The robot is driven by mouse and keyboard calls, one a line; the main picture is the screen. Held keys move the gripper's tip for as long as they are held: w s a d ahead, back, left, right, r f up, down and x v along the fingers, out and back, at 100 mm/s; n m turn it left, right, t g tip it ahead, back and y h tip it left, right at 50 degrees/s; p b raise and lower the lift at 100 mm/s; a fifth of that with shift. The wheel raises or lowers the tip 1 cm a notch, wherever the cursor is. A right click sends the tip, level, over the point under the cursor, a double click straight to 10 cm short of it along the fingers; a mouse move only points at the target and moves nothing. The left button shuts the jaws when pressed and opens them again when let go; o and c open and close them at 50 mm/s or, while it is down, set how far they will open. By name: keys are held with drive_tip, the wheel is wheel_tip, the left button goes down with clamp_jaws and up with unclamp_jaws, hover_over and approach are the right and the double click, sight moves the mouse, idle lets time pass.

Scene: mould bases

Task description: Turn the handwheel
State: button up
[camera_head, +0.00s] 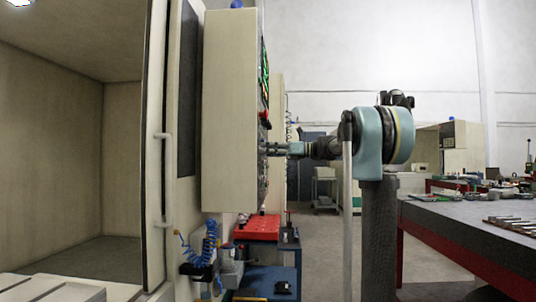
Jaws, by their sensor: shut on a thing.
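The beige control cabinet (229,110) stands upright left of centre, and I see its control face only edge-on, along its right side. My gripper (268,149) reaches in from the right and meets this face a little below mid-height. It is shut on the handwheel there, which is tiny at this angle and mostly hidden by the fingers. How far the wheel is turned cannot be made out. My arm runs level from the gripper back to the right.
A red box (258,228) sits on a blue cart below the cabinet. A coiled blue hose (211,243) hangs beside it. The open machine chamber (60,150) is at left. A dark-topped workbench (470,225) with tools stands at right. Floor between cart and bench looks clear.

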drive_tip(key=shift+w+n, duration=0.1)
drive_tip(key=shift+n, duration=0.3)
drive_tip(key=n, duration=1.6)
drive_tip(key=n+g, duration=0.1)
drive_tip(key=n, duration=0.6)
drive_tip(key=shift+f+n, duration=0.25)
drive_tip(key=shift+n, duration=0.45)
drive_tip(key=o, duration=1.1)
drive_tip(key=shift+c, duration=0.2)
